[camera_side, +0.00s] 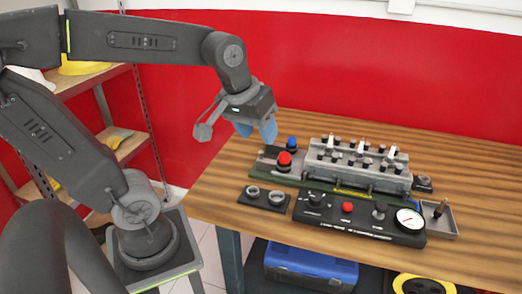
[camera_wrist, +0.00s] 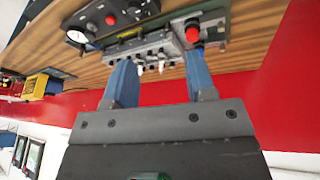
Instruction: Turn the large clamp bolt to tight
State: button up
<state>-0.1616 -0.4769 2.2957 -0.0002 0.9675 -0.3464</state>
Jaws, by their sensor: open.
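The engine trainer (camera_side: 358,165) stands on the wooden table, a grey block with several dark and white upright parts. At its left end are a larger red-topped knob (camera_side: 284,158) and a smaller blue-topped knob (camera_side: 292,142). I cannot tell which part is the large clamp bolt. My gripper (camera_side: 257,132), with two blue fingers, is open and empty. It hangs above and left of the two knobs, apart from them. In the wrist view the fingers (camera_wrist: 158,62) are wide apart, and the red knob (camera_wrist: 192,34) shows beyond the fingertip on the right.
A black control panel (camera_side: 330,213) with a red button and a white gauge (camera_side: 409,219) lies in front. A small plate with two rings (camera_side: 264,196) is at left, and a grey tray (camera_side: 446,219) at right. The table (camera_side: 470,160) is bare at back right.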

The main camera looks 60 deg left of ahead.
jog(key=w+a+n, duration=0.2)
jog(key=a, duration=0.1)
jog(key=w+a+f+n+g, duration=0.1)
jog(key=w+a+n, duration=0.1)
jog(key=a+n, duration=0.1)
jog(key=w+a+n+g, duration=0.1)
jog(key=w+a+n, duration=0.2)
jog(key=shift+w+a+f, duration=0.1)
jog(key=shift+a+f, duration=0.15)
jog(key=shift+f, duration=0.15)
jog(key=shift+c, duration=0.5)
jog(key=n+g, duration=0.2)
jog(key=n, duration=0.5)
send_over(261, 151)
notch_tip(261, 151, down, 4)
jog(key=shift+h, duration=0.3)
notch_tip(261, 151, down, 14)
jog(key=shift+d+r, duration=0.1)
jog(key=shift+d, duration=0.05)
grip_shut()
